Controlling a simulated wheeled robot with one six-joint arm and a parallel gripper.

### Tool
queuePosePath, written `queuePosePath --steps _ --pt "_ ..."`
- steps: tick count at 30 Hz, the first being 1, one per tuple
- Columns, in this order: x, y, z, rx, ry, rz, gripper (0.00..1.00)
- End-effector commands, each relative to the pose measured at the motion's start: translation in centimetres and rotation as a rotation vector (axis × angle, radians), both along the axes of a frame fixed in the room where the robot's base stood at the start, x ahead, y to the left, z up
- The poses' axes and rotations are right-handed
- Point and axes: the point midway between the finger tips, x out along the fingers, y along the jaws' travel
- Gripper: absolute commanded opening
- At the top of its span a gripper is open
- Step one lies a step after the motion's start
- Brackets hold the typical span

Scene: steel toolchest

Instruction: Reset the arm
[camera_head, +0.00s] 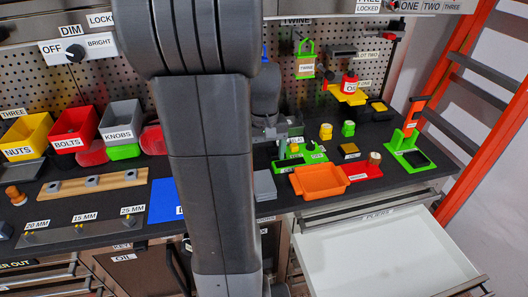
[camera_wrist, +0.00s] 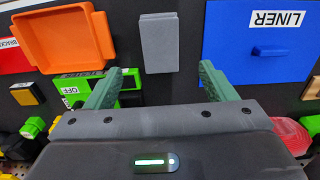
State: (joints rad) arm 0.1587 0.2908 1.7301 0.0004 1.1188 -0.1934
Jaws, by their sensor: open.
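My gripper (camera_wrist: 160,85) shows in the wrist view with its two green fingers spread apart and nothing between them. A grey block (camera_wrist: 159,42) lies on the dark worktop just beyond the fingertips, apart from them. In the head view my arm crosses the middle of the picture and hides part of the bench.
An orange tray (camera_head: 320,181) sits right of the grey block. A blue LINER panel (camera_wrist: 258,45) lies on its other side. An open white drawer (camera_head: 385,255) juts out at the front right. Yellow, red and grey bins (camera_head: 74,129) stand at left. An orange ladder (camera_head: 480,150) stands at right.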

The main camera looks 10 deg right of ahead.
Motion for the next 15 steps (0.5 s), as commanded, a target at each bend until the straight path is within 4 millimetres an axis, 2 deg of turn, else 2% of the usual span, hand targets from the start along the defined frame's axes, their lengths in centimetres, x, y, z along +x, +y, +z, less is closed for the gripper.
queuePosePath --steps 6,15 --pt "-0.04 0.01 0.81 0.0 0.001 0.0 0.78" --pt "-0.04 0.01 0.58 0.0 0.002 0.0 0.78"
